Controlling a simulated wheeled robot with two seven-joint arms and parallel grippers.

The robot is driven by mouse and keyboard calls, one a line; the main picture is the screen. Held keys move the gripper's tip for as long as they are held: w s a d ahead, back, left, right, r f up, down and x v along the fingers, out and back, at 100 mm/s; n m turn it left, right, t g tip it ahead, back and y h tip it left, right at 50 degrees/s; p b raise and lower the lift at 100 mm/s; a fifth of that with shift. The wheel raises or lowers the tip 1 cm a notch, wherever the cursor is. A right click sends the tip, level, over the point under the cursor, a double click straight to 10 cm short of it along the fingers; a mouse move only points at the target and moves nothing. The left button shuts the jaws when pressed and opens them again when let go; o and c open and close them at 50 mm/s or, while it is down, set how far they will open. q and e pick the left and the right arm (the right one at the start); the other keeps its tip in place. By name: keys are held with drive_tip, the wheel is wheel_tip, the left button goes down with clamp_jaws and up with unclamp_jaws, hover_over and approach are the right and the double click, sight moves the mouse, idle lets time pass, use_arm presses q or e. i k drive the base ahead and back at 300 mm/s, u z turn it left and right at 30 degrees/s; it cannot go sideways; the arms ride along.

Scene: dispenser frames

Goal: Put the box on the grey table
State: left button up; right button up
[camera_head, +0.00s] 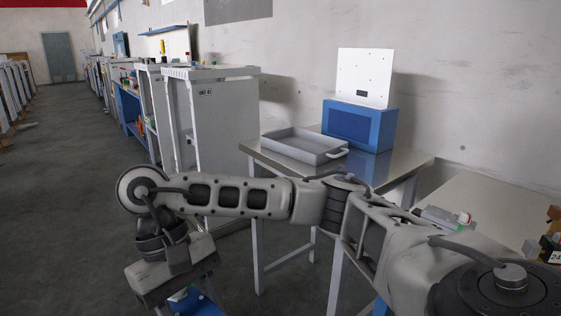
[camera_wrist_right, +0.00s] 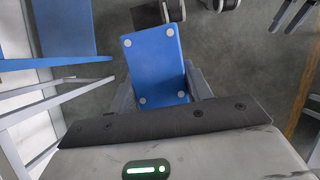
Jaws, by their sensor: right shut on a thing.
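A blue box (camera_wrist_right: 158,65) with several pale round dots at its corners is held between the fingers of my right gripper (camera_wrist_right: 163,90) in the wrist view. In the head view only a small part of the blue box (camera_head: 207,307) shows at the bottom edge, below my right gripper (camera_head: 188,293). The gripper hangs over the floor, left of and in front of a grey metal-topped table (camera_head: 408,160). My left gripper is not in view.
On that table stand a grey tray (camera_head: 300,146) and a blue dispenser (camera_head: 360,124) with a white back panel. The front right of its top looks bare. A white cabinet (camera_head: 222,125) stands to its left. Another light-topped table (camera_head: 490,203) with small items is at right.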

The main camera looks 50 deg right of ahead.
sight(373, 165)
drive_tip(key=z, duration=0.7)
drive_tip(key=i, duration=1.3)
drive_tip(key=z, duration=1.1)
